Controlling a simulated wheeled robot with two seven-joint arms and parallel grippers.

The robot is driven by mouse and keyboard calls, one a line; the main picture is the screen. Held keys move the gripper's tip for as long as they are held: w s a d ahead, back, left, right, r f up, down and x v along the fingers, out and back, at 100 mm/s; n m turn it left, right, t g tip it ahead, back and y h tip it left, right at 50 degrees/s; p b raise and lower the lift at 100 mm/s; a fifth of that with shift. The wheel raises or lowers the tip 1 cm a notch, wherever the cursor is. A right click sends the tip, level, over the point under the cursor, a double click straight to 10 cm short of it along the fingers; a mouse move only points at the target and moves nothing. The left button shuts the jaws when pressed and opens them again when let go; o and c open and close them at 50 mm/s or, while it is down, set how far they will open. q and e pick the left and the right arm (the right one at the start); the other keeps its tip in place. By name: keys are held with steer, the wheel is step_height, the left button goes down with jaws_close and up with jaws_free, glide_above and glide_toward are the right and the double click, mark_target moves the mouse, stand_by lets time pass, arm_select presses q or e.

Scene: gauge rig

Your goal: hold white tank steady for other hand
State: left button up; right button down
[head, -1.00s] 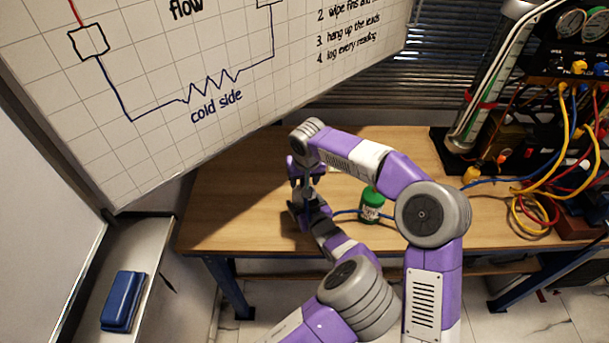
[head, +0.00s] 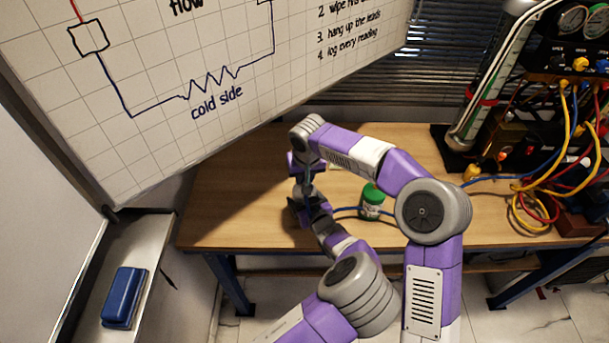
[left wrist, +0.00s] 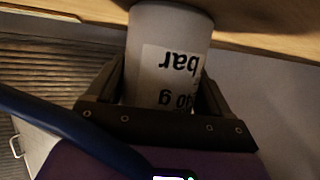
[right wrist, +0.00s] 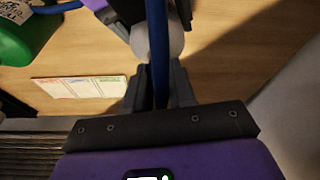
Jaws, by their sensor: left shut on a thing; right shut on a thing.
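The white tank (left wrist: 168,50) stands upright in the left wrist view, with a label of black print reading "bar". My left gripper (left wrist: 165,95) is shut on it, one finger on each side. In the head view my left gripper (head: 303,212) is low over the table, and the arms hide most of the tank. My right gripper (right wrist: 160,90) is shut on a blue hose (right wrist: 157,45). The tank's pale rounded top (right wrist: 172,36) shows just beyond its fingertips. In the head view my right gripper (head: 305,182) is directly above the left one.
A printed card (right wrist: 80,87) lies flat nearby. Tangled cables (head: 535,205) and a gauge panel (head: 588,60) fill the right side. The left of the table is clear.

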steer(key=shift+r, duration=0.3)
steer(key=shift+r, duration=1.4)
arm_select(q)
steer(key=shift+a, duration=0.1)
arm_select(e)
steer(key=shift+a+r, duration=0.2)
steer(key=shift+r, duration=0.8)
arm_select(q)
steer(key=o, duration=1.1)
arm_select(e)
steer(key=shift+s, duration=0.1)
arm_select(q)
steer(key=shift+o, duration=0.2)
steer(key=shift+f, duration=0.1)
steer(key=shift+s, duration=0.1)
steer(key=v, duration=0.6)
steer(key=shift+s+d+r, duration=0.15)
steer(key=shift+d+r, duration=0.2)
steer(key=shift+d, duration=0.05)
arm_select(e)
steer(key=shift+f, duration=0.15)
arm_select(q)
steer(key=shift+s+d+r, duration=0.15)
steer(key=shift+s+r, duration=0.1)
steer(key=shift+s, duration=0.35)
arm_select(e)
steer(key=shift+d, duration=0.15)
